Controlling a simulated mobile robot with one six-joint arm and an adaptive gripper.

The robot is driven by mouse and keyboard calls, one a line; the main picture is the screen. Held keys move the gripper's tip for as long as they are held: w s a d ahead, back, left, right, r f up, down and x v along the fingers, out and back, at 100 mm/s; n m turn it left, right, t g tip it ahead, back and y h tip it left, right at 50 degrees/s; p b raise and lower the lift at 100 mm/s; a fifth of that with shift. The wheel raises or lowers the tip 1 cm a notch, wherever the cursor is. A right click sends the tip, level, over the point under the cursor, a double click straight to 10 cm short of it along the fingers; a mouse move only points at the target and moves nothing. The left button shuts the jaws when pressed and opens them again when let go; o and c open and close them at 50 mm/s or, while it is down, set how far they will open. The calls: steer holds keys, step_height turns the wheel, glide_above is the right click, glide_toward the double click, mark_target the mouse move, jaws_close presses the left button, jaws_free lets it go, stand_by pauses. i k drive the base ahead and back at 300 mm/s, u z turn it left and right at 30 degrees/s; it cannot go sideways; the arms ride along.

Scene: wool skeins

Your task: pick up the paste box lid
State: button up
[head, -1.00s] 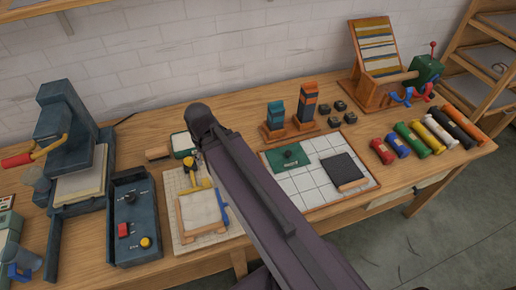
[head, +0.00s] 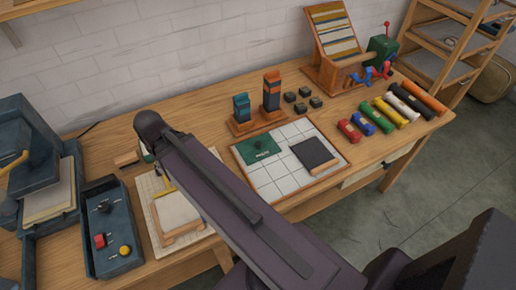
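A small green edge, perhaps of the paste box (head: 147,153), shows behind my arm and is mostly hidden. My arm crosses the picture in front of the table, left of and nearer than the lid. My gripper is not in view.
Two wooden stands with stacked coloured blocks (head: 271,92) are behind the board. Several small dark blocks (head: 303,107) and coloured rolls (head: 389,112) lie to the right. A blue-grey control box (head: 113,250) and a press (head: 40,160) stand at left.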

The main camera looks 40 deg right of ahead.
mark_target(253, 150)
steer(key=u, duration=0.05)
steer(key=k, duration=2.05)
steer(key=z, duration=0.55)
steer(key=i, duration=1)
steer(key=z, duration=0.05)
